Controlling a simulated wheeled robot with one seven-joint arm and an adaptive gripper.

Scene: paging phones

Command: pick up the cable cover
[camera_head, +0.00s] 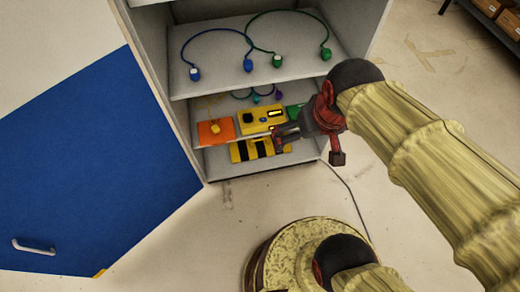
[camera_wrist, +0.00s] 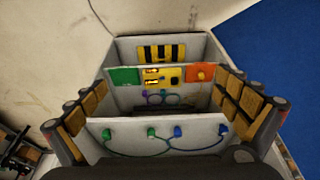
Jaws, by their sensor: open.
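The cable cover, a flat piece with yellow and black stripes (camera_head: 240,152), lies on the lowest shelf of the cabinet. The wrist view, turned about, shows it (camera_wrist: 165,53) at the top of the cabinet. My gripper (camera_head: 306,147) is in front of the cabinet's right side, near the middle shelf, and hides part of the shelf contents. In the wrist view its fingers stand wide apart at the left and right edges, with nothing between them. The gripper is apart from the cover.
The middle shelf holds an orange panel (camera_head: 215,132), a yellow device (camera_head: 257,120) and a green panel (camera_head: 294,113). The top shelf (camera_head: 220,73) carries blue and green cables with plugs. A blue door (camera_head: 90,175) stands at the left. A thin cable crosses the floor.

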